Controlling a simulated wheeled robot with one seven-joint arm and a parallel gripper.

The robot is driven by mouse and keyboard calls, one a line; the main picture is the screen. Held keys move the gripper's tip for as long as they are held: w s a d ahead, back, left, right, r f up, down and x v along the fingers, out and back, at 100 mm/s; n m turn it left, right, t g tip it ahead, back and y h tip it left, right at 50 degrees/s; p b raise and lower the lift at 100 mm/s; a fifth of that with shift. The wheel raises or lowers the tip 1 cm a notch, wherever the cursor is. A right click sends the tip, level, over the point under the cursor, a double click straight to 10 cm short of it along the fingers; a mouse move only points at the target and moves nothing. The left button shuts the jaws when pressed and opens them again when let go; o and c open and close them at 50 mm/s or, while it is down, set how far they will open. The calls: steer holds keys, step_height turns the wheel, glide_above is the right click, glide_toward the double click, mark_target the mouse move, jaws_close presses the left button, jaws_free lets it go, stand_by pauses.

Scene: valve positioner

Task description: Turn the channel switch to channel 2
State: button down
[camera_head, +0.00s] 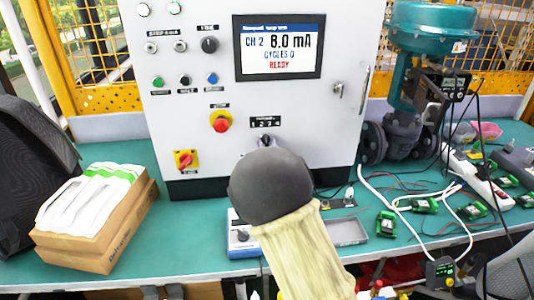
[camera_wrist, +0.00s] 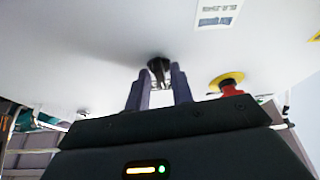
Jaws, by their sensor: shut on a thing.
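The channel switch (camera_head: 265,141) is a small black knob on the front of the white cabinet (camera_head: 185,105), below a small numbered label (camera_head: 265,122). In the wrist view the black knob (camera_wrist: 157,66) sits between the two fingers of my gripper (camera_wrist: 160,74), which is shut on it. In the head view my dark round wrist hides the gripper, and only the knob's top shows. The knob's pointer direction is too small to tell. The screen (camera_head: 279,47) reads CH 2, about 6.0 mA, CYCLES 0, READY.
A red emergency stop (camera_head: 220,122) is left of the switch; it also shows in the wrist view (camera_wrist: 229,84). A red-and-yellow rotary switch (camera_head: 185,160) is lower left. A cardboard box (camera_head: 110,235) is on the left, a teal valve actuator (camera_head: 430,25) and cables on the right.

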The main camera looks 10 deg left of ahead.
steer(key=shift+n+y, duration=0.3)
steer(key=shift+n, duration=0.5)
steer(key=shift+r, duration=0.1)
steer(key=c, duration=1.5)
jaws_free()
steer(key=b+v, duration=0.1)
steer(key=v, duration=0.6)
steer(key=shift+s+d, duration=0.15)
steer(key=shift+s, duration=0.05)
